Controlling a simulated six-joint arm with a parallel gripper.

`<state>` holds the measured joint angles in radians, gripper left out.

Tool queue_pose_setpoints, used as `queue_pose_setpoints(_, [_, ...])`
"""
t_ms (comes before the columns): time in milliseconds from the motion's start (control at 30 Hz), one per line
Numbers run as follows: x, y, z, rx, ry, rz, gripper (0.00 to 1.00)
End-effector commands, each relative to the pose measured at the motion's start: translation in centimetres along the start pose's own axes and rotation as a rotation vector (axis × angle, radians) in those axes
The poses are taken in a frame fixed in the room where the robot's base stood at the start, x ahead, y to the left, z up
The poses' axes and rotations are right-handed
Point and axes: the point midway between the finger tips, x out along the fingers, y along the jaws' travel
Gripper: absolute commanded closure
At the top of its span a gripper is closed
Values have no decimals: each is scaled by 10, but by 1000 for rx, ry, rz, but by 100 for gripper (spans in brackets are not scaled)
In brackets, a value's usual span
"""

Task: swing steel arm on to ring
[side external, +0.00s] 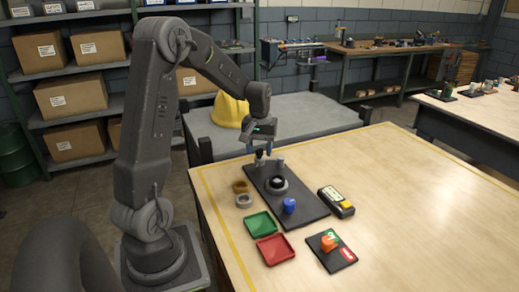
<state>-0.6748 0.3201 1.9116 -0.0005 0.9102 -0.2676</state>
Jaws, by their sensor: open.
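A dark flat plate (305,208) lies on the wooden table with a round dark ring-shaped part (276,185) near its middle. A small pale grey metal piece (281,162) stands at the plate's far end; it may be part of the steel arm, but it is too small to tell. My gripper (260,151) is above that far end, pointing down, with its jaws open. A small grey piece lies just below the fingertips; whether they touch it cannot be told. A brown ring (240,186) and a grey ring (244,201) lie left of the plate.
A blue knob-like part (289,205) is on the plate's near half. A green tray (260,224) and a red tray (275,249) lie left of it. The table's right side is clear.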

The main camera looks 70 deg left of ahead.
Motion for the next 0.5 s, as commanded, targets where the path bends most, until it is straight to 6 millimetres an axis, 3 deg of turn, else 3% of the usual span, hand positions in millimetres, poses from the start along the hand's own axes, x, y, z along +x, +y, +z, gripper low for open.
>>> queue_pose_setpoints(333, [4, 0, 0, 0, 1, 0, 49])
queue_pose_setpoints(500, [4, 0, 0, 0, 1, 0, 66])
